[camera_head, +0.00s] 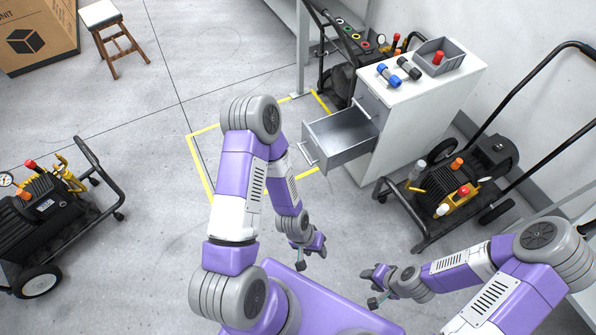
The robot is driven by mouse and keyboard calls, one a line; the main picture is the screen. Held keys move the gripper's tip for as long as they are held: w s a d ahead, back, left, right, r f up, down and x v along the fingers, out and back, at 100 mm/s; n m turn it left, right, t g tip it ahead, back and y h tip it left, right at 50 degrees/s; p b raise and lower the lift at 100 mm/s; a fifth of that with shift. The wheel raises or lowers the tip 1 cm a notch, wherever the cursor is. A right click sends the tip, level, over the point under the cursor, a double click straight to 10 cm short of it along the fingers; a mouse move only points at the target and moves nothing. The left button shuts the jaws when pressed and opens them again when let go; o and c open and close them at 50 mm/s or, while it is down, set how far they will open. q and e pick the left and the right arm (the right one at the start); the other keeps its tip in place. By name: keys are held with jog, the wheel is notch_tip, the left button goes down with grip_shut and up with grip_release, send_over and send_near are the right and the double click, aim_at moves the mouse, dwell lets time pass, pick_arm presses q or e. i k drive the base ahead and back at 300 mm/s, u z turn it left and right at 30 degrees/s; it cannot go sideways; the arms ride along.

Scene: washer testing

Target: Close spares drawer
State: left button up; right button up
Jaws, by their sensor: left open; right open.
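The spares drawer (339,139) is pulled well out of the white cabinet (414,125). It is a grey open-topped box, empty as far as I can see, with a bar handle (305,151) on its front. My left gripper (316,252) is open and empty. It shows in front of the drawer and lower in the picture, apart from it. My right gripper (371,287) is open and empty, further to the right and lower, also apart from the drawer and cabinet.
Blue and black cylinders (389,75) and a grey bin (439,57) stand on the cabinet top. A pressure washer (455,185) stands close to the cabinet's right. Another washer (45,210) is at the left. Yellow tape (200,170) marks the floor, and open floor lies before the drawer.

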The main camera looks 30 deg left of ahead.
aim_at(334, 140)
jog(key=u, duration=0.75)
jog(key=i, duration=0.95)
jog(key=u, duration=0.85)
jog(key=k, duration=0.7)
jog(key=z, duration=0.8)
jog(key=i, duration=0.5)
jog(key=z, duration=0.05)
